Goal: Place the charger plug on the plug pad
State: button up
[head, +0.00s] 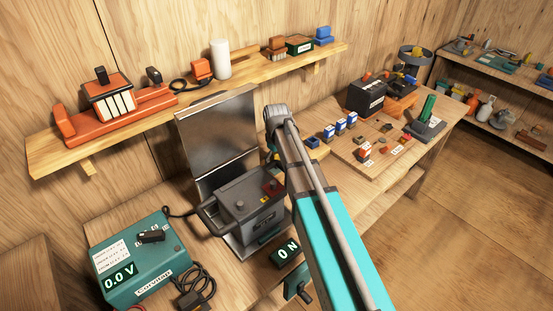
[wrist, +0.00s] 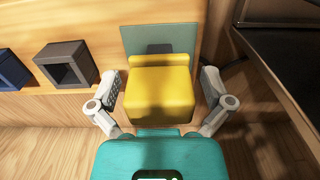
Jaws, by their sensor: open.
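In the wrist view my gripper (wrist: 160,84) is open, with one grey finger on each side of a yellow block (wrist: 158,97). Gaps show between the block and the fingers. A teal plate (wrist: 133,38) stands behind the block, with a small dark piece (wrist: 159,48) in front of it. I cannot tell whether any of these is the charger plug or its pad. In the head view a black plug-like piece with coiled cable (head: 190,297) lies beside the teal charger box (head: 137,265). My arm hides my gripper there. No plug pad can be made out.
A grey battery-like box (head: 240,205) stands by an upright metal sheet (head: 218,135). The wrist view shows a hollow dark box (wrist: 66,65), a blue box (wrist: 10,70) and a dark surface (wrist: 285,60) at right.

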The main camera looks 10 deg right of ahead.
jog(key=shift+r, duration=0.2)
notch_tip(320, 180, up, 12)
jog(key=p, duration=1.2)
jog(key=shift+f, duration=0.1)
dwell(0.5)
jog(key=s+d+m, duration=0.3)
jog(key=s+d, duration=0.1)
jog(key=s, duration=0.5)
jog(key=s+d+m, duration=0.3)
jog(key=s+d, duration=0.1)
jog(key=s, duration=0.6)
jog(key=shift+m, duration=0.4)
